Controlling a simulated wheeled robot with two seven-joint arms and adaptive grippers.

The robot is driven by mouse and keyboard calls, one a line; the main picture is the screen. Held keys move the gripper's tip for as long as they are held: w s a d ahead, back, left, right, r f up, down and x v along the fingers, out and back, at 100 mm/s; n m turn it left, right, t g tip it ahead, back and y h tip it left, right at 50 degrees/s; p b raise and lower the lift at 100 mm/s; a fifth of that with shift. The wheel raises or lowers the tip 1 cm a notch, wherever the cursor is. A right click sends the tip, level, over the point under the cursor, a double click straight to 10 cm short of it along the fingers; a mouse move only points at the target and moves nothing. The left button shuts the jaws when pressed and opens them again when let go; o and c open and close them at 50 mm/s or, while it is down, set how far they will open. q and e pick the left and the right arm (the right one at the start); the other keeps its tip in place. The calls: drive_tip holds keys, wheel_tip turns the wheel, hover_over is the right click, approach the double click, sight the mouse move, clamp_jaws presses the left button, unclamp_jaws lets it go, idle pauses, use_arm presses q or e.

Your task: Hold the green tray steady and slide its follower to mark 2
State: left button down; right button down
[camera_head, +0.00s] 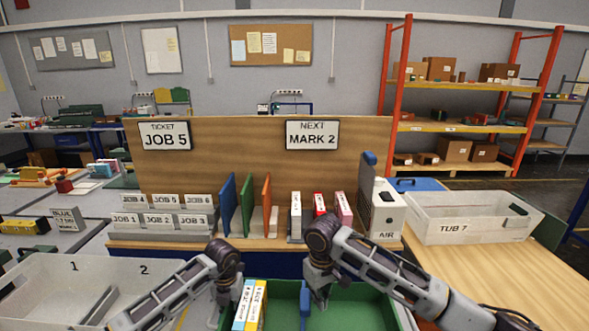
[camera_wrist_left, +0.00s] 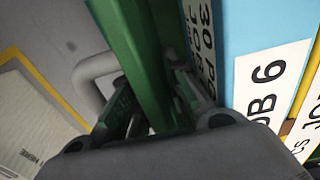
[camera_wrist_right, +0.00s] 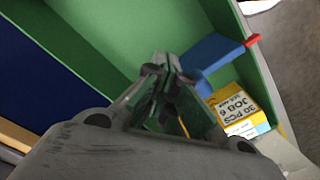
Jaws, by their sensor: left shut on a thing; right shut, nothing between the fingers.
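The green tray (camera_head: 372,305) is at the bottom middle of the head view, cut off by its lower edge. Its follower, an upright blue plate (camera_head: 305,303), stands inside; in the right wrist view the follower (camera_wrist_right: 213,52) shows a red tip. Cartons (camera_head: 250,305) stand at the tray's left end, with a gap to the follower. My left gripper (camera_head: 228,296) is shut on the tray's left wall, which shows between its fingers in the left wrist view (camera_wrist_left: 138,50). My right gripper (camera_head: 320,290) is shut and empty inside the tray, just right of the follower. Mark numbers are not readable.
A sign (camera_head: 312,135) reads "NEXT MARK 2" and another (camera_head: 164,136) "TICKET JOB 5". Behind the tray are upright colored dividers (camera_head: 247,205), cartons and an AIR unit (camera_head: 388,215). TUB 7 (camera_head: 475,228) stands right, a numbered grey bin (camera_head: 90,290) left.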

drive_tip(key=a, duration=1.1)
drive_tip(key=shift+w+a, duration=0.25)
drive_tip(key=shift+a, duration=0.15)
idle(5.9)
drive_tip(key=shift+d, duration=0.3)
